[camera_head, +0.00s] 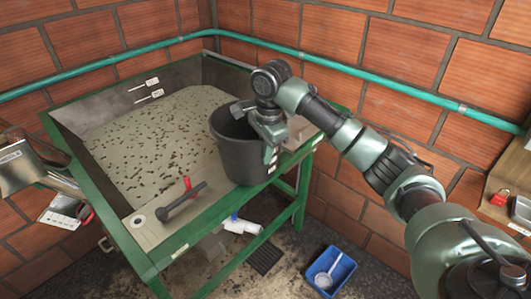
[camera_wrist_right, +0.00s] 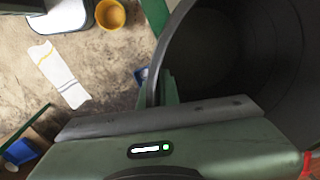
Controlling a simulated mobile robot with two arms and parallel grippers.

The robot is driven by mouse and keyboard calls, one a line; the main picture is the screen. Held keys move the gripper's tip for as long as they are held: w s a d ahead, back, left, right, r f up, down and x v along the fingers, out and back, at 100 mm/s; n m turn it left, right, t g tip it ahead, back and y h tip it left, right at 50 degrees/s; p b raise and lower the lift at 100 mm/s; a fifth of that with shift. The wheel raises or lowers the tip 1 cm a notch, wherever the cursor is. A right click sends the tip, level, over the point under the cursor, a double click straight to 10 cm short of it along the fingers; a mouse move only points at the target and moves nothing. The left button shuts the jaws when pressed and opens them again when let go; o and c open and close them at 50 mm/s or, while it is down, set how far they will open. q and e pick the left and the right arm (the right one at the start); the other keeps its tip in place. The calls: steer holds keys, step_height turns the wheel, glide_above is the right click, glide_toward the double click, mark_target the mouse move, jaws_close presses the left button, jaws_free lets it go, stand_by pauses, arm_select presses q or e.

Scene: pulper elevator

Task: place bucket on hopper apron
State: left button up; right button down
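The dark grey bucket (camera_head: 236,155) is upright at the right end of the green-framed hopper (camera_head: 122,233), over the pale apron (camera_head: 147,231) along its near side. I cannot tell whether its base rests on the apron or hangs just above it. My right gripper (camera_head: 268,128) is at the bucket's right rim. In the right wrist view the rim passes between the fingers (camera_wrist_right: 160,92), which look closed on it, and the bucket's dark, empty-looking inside (camera_wrist_right: 225,60) fills the right.
A dark-handled tool (camera_head: 181,202) lies on the apron left of the bucket, with a small red item (camera_head: 189,184) by it. Speckled grey material (camera_head: 150,135) fills the hopper. A blue bin (camera_head: 329,270) stands on the floor. A green pipe (camera_head: 400,87) runs along the brick walls.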

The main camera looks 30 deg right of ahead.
steer(key=shift+s, duration=0.1)
steer(key=c, duration=1.7)
jaws_free()
step_height(320, 180, up, 5)
steer(key=shift+s+f+b, duration=0.15)
steer(key=shift+b, duration=0.95)
steer(key=r, duration=0.5)
steer(key=s+r, duration=0.1)
steer(key=r, duration=0.1)
steer(key=shift+r+p, duration=0.25)
steer(key=shift+p, duration=0.1)
